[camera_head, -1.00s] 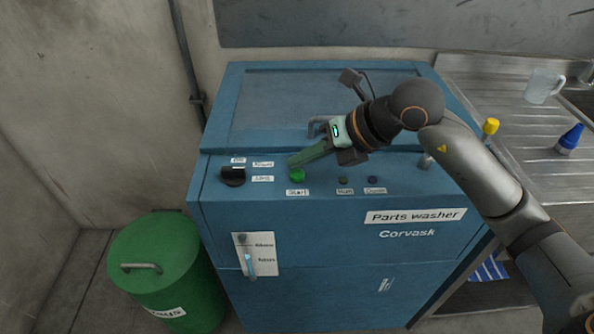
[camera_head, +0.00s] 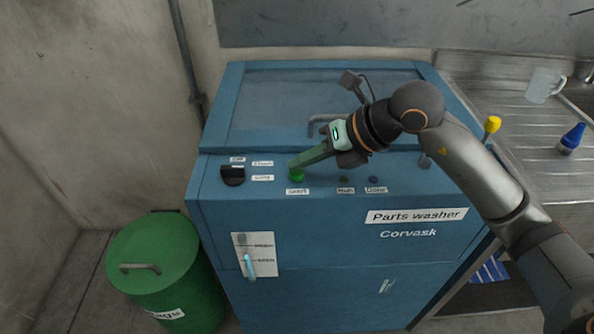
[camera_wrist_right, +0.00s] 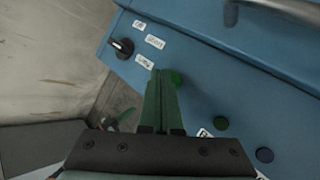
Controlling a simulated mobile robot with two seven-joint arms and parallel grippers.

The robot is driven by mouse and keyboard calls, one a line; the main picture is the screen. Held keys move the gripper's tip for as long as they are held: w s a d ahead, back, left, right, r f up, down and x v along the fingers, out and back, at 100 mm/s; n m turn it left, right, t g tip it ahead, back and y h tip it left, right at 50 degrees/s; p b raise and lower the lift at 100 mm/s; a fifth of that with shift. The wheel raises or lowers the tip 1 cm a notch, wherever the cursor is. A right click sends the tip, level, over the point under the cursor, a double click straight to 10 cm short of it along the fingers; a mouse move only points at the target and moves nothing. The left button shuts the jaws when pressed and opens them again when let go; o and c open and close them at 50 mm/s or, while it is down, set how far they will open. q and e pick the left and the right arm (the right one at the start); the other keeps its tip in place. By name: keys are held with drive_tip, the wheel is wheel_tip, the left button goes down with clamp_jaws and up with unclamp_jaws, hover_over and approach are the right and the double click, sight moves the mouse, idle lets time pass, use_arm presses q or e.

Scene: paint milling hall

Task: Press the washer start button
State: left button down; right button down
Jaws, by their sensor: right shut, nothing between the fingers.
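The blue parts washer (camera_head: 320,225) stands against the wall, with its lid down. Its green start button (camera_head: 297,177) is on the front panel above the "Start" label. My right gripper (camera_head: 294,166) is shut and empty, its green fingertips right at the button and partly covering it. My left gripper is not in view.
A black knob (camera_head: 232,176) sits left of the button, and two small dark lamps (camera_head: 344,180) sit right of it. A lid handle (camera_head: 318,122) is behind my gripper. A green bin (camera_head: 155,262) stands at the left, a steel sink counter (camera_head: 510,110) at the right.

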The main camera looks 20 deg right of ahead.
sight(303, 179)
drive_tip(key=shift+f+b, duration=0.45)
drive_tip(key=shift+f, duration=0.05)
idle(0.4)
drive_tip(key=shift+r, duration=0.1)
drive_tip(key=shift+r+p, duration=0.7)
drive_tip(key=shift+r, duration=0.1)
wheel_tip(303, 179, up, 5)
drive_tip(key=p, duration=0.4)
idle(0.8)
